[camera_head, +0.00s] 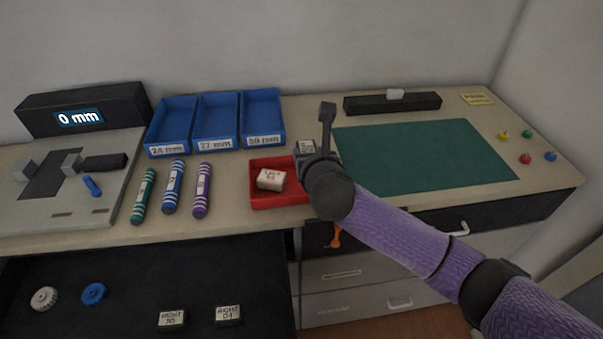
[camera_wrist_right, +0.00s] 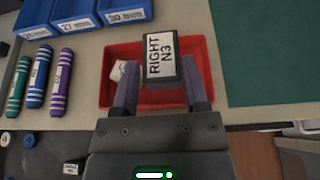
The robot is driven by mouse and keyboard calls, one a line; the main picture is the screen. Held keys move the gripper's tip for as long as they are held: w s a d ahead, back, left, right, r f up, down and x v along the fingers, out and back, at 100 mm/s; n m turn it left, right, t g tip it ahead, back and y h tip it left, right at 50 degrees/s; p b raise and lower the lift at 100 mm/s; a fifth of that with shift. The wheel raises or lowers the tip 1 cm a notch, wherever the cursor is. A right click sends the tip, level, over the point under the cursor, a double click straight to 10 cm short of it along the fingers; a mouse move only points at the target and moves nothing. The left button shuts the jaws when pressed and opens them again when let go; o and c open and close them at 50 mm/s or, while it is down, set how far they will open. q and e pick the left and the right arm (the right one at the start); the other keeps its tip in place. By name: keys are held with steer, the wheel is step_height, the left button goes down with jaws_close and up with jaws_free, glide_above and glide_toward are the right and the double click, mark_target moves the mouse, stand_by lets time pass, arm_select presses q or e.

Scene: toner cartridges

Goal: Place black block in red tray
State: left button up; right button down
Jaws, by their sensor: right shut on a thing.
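My right gripper (camera_head: 318,155) is above the red tray (camera_head: 278,202). In the right wrist view my right gripper (camera_wrist_right: 158,95) is shut on a black block (camera_wrist_right: 161,57) with a white label reading "RIGHT N3". The block also shows in the head view (camera_head: 305,147), partly hidden by the gripper. It is over the tray, which also shows in the right wrist view (camera_wrist_right: 120,50). A white block (camera_head: 270,180) with a printed label lies in the left part of the tray. My arm hides the tray's right side. My left gripper is not in view.
Blue bins (camera_head: 218,115) stand behind and left of the tray. Several striped tubes (camera_head: 173,187) lie left of it. A green mat (camera_head: 425,155) lies to the right. An open drawer (camera_head: 130,285) below holds two labelled blocks (camera_head: 228,315) and two wheel-like parts (camera_head: 94,293).

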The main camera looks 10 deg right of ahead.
mark_target(294, 179)
steer(key=shift+w+d+r+p, duration=0.15)
steer(key=shift+w+d+r, duration=0.05)
steer(key=shift+w+d, duration=0.3)
steer(key=shift+w+d+r+p, duration=0.2)
steer(key=shift+w+d, duration=0.15)
steer(key=shift+w, duration=0.25)
step_height(294, 179, down, 10)
steer(key=b, duration=0.5)
steer(key=shift+w+d+f, duration=0.1)
steer(key=shift+c, duration=0.5)
jaws_free()
